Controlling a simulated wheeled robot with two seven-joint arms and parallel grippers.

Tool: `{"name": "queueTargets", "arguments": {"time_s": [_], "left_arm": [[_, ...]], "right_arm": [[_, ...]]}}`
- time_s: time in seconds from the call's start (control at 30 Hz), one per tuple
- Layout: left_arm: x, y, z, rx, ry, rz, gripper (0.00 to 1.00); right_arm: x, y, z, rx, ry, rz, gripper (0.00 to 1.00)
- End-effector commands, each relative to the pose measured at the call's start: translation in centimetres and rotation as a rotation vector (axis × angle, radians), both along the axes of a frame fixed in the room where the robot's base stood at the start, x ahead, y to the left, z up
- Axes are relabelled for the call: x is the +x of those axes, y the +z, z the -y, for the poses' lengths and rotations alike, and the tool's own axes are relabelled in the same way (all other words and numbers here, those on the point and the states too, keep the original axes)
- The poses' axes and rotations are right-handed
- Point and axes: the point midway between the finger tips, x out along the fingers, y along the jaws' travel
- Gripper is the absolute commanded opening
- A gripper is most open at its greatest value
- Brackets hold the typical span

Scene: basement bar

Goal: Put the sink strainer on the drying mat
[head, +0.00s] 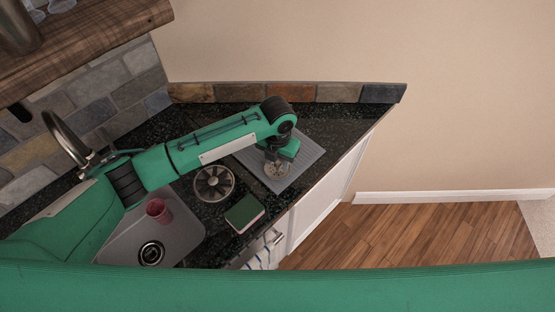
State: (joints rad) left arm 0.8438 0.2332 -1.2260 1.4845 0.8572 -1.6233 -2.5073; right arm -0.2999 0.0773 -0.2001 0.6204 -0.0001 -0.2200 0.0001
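The drying mat (311,153) is a grey ribbed sheet on the dark counter. My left gripper (276,166) points down over the mat's near left part. A small round metallic piece, which looks like the sink strainer (279,173), is right at its fingertips, over the mat. The gripper partly hides it. I cannot tell whether the fingers are closed on it, or whether it touches the mat. My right gripper is out of view.
A round slotted metal piece (213,183) lies on the counter beside the sink (188,232). A dark green sponge-like block (244,213) lies near the front edge. A reddish cup (158,210) and the drain (151,253) are in the sink. The faucet (68,135) stands behind my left arm.

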Motion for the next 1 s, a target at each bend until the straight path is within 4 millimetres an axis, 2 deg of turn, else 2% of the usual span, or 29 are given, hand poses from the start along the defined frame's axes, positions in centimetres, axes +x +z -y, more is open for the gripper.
{"name": "queueTargets", "arguments": {"time_s": [0.17, 0.4, 0.6, 0.77, 1.0], "left_arm": [[0.1, 2.5, 0.0, -0.002, -0.003, 0.006, 0.39], [0.1, 7.7, 0.0, -0.002, -0.002, 0.006, 0.39], [0.1, 10.8, 0.1, 0.000, -0.001, 0.003, 0.39], [0.1, 11.9, 0.1, -0.001, 0.000, 0.002, 0.39], [0.0, 12.0, 0.0, 0.000, 0.000, 0.001, 0.39]], "right_arm": [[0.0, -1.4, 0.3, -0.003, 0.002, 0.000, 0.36], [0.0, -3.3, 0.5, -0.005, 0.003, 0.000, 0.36], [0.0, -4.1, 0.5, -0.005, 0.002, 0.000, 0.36], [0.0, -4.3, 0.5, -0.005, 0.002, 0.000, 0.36], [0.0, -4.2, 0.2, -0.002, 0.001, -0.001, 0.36]]}}
